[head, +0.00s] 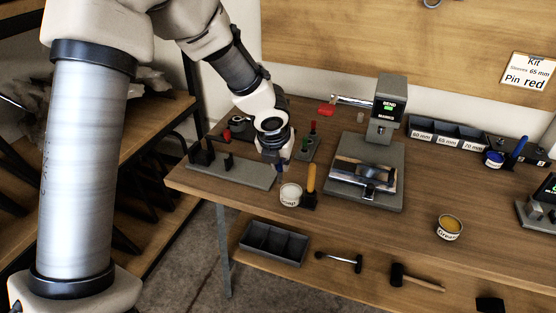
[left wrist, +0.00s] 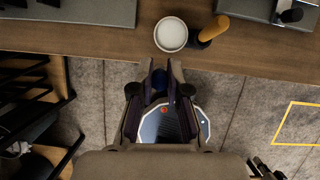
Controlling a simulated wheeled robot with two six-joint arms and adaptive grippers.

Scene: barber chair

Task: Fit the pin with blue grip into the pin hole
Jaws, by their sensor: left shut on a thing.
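My left gripper (head: 277,164) is over the workbench, beside the grey fixture plate and behind the white tub. In the left wrist view its fingers (left wrist: 160,86) are shut on a dark blue piece (left wrist: 159,78), which looks like the blue grip of the pin. The pin's shaft is hidden. I cannot make out the pin hole. My right gripper is out of view.
The white tub (head: 290,194) and an orange-handled tool (head: 311,178) stand close in front of the gripper. A grey bending machine (head: 388,105) stands to the right. A labelled sleeve tray (head: 447,133) is at the back. Open bench top (head: 420,190) lies right of the machine.

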